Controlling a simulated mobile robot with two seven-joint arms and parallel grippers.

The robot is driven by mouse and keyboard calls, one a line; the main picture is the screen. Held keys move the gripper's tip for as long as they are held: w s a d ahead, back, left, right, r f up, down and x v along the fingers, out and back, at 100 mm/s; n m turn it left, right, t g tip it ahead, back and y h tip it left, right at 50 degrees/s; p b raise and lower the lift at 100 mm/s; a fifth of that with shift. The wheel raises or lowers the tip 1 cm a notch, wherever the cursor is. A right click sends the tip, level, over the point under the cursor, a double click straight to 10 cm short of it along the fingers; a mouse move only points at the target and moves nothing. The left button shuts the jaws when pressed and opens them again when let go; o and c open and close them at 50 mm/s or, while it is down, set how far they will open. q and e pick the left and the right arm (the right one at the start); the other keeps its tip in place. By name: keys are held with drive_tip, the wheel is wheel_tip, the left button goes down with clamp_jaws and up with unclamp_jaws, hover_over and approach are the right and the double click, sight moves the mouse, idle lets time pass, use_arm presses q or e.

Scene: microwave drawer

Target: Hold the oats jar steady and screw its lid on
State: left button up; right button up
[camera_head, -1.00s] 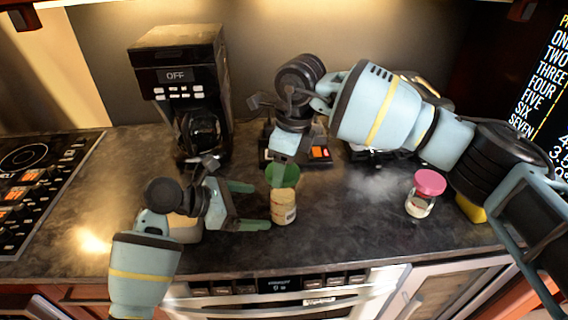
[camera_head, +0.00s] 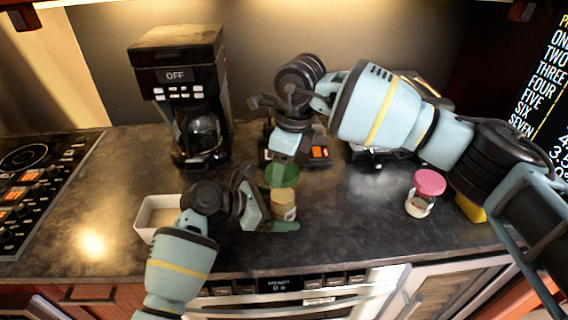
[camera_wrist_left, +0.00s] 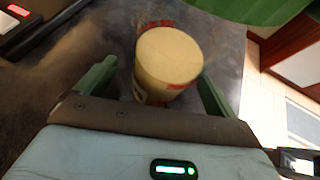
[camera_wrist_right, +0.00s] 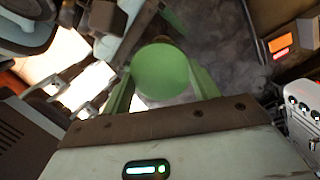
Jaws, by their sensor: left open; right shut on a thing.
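The oats jar (camera_head: 285,204), with beige contents and a reddish band, stands upright on the dark counter. It also shows in the left wrist view (camera_wrist_left: 168,58), with no lid on it. My left gripper (camera_head: 272,207) is open low at the jar, with its green fingers (camera_wrist_left: 156,82) on either side and gaps visible. My right gripper (camera_wrist_right: 162,88) is shut on the round green lid (camera_wrist_right: 161,71). In the head view the lid (camera_head: 283,176) is just above and behind the jar's mouth, apparently apart from it. The right fingertips are partly hidden there.
A coffee maker (camera_head: 187,90) stands behind left. A white open container (camera_head: 146,231) sits beside my left arm. A jar with a pink lid (camera_head: 428,184) stands to the right, near a yellow object (camera_head: 470,208). A stovetop (camera_head: 35,175) is at far left. Counter between the jars is clear.

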use_arm(q)
drive_tip(key=c, duration=1.2)
drive_tip(key=shift+o, duration=0.2)
